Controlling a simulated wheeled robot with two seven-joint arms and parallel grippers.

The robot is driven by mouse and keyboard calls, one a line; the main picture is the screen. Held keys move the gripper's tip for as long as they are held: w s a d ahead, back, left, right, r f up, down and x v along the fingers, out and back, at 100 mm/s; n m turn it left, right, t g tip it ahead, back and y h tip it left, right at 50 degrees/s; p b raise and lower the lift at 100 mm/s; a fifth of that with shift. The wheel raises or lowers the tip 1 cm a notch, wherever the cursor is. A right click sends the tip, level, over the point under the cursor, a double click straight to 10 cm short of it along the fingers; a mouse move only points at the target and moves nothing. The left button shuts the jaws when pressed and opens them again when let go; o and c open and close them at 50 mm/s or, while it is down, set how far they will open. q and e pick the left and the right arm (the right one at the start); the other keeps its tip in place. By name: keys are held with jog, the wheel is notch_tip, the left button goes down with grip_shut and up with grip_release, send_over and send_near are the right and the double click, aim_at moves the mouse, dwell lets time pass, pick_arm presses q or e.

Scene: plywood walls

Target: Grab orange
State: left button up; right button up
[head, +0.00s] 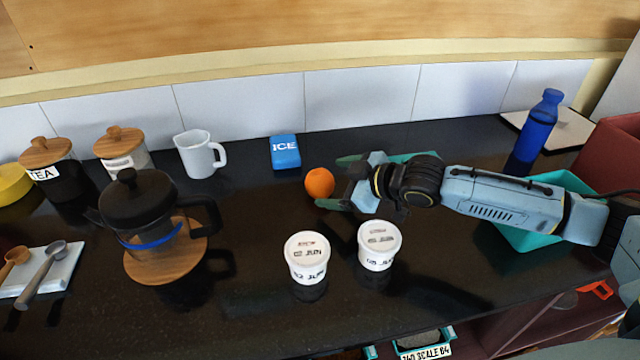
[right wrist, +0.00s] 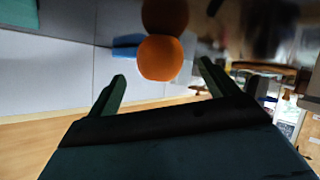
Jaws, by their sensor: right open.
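The orange (head: 319,183) lies on the black counter near the middle of the head view. My right gripper (head: 335,182) comes in from the right, with its open fingers pointing left at the orange. In the right wrist view the orange (right wrist: 160,58) shows ahead of and between the two open fingertips (right wrist: 160,82), and nothing is held. I cannot tell from these views whether a finger touches the orange. My left gripper is not in view.
A blue ICE block (head: 285,152) lies behind the orange. Two white lidded tubs (head: 307,258) (head: 379,246) stand in front. A white jug (head: 199,155) and a black French press (head: 145,225) stand to the left. A teal bin (head: 525,237) and blue bottle (head: 537,132) are at the right.

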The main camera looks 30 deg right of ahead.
jog(key=x, duration=0.3)
jog(key=shift+s, duration=0.1)
jog(key=c, duration=1.1)
jog(key=shift+c, duration=0.3)
jog(key=shift+r, duration=0.15)
